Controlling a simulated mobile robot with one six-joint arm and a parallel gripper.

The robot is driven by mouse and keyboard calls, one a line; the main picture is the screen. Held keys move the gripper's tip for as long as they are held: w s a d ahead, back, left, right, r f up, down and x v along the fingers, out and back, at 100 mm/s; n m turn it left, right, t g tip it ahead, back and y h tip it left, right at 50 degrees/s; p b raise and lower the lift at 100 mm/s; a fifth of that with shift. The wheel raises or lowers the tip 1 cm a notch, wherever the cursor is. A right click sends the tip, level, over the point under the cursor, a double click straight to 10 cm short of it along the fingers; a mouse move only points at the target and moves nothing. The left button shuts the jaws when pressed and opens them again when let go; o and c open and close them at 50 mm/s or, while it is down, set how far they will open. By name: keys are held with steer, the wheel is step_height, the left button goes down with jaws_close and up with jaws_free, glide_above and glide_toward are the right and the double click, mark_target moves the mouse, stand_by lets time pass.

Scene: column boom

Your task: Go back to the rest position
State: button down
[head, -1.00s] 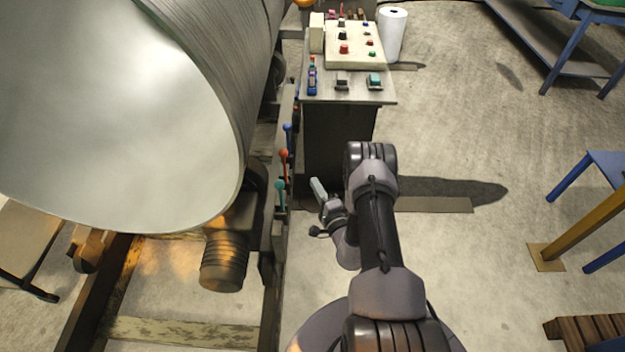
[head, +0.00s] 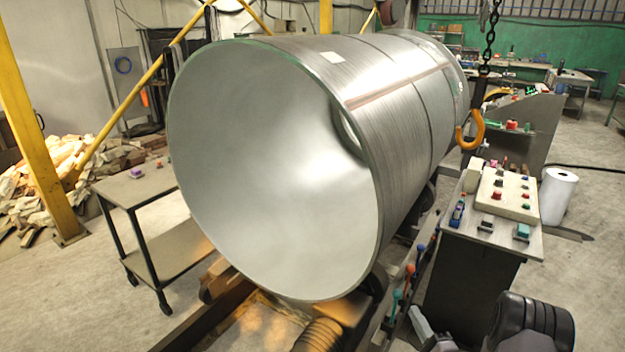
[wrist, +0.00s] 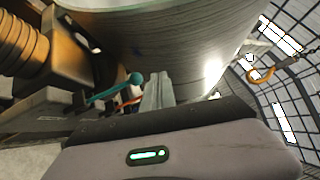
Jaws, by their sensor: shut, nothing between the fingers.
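The levers on the rail have a teal knob (head: 397,295), a red-orange knob (head: 410,269) and a blue knob (head: 421,248). The teal lever (wrist: 134,79) shows just left of the fingers in the wrist view. I cannot tell whether finger and lever touch.
A large metal cylinder (head: 408,110) lies on a roller frame left of the levers. A control cabinet (head: 470,240) stands close to my arm. An orange hook (head: 470,132) hangs on a chain behind it. A trolley table (head: 135,188) stands at left. Open floor lies at right.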

steer(key=a+r+n+g+y, duration=0.45)
steer(key=a+r+y, duration=0.35)
steer(key=a+r, duration=0.35)
steer(key=s+a+r+n+g+y, duration=0.3)
steer(key=s+a+r+n+g, duration=0.2)
steer(key=s+a+r+g, duration=0.4)
steer(key=s+a+r+n+g+h, duration=0.2)
steer(key=s+a+h, duration=0.15)
steer(key=s, duration=0.55)
steer(key=s+a+r+n+g+h, duration=0.2)
steer(key=s+n+h, duration=0.15)
steer(key=s, duration=0.65)
steer(key=s+d+r+m+t+h, duration=0.1)
steer(key=s+d+r+t+h, duration=0.1)
steer(key=s+d+t+h, duration=0.2)
steer(key=d+h, duration=0.2)
steer(key=d, duration=0.2)
steer(key=shift+s+d+r+m, duration=0.15)
steer(key=shift+s+m, duration=0.15)
steer(key=shift+s, duration=0.05)
steer(key=c, duration=2.1)
jaws_free()
steer(key=shift+t, duration=0.25)
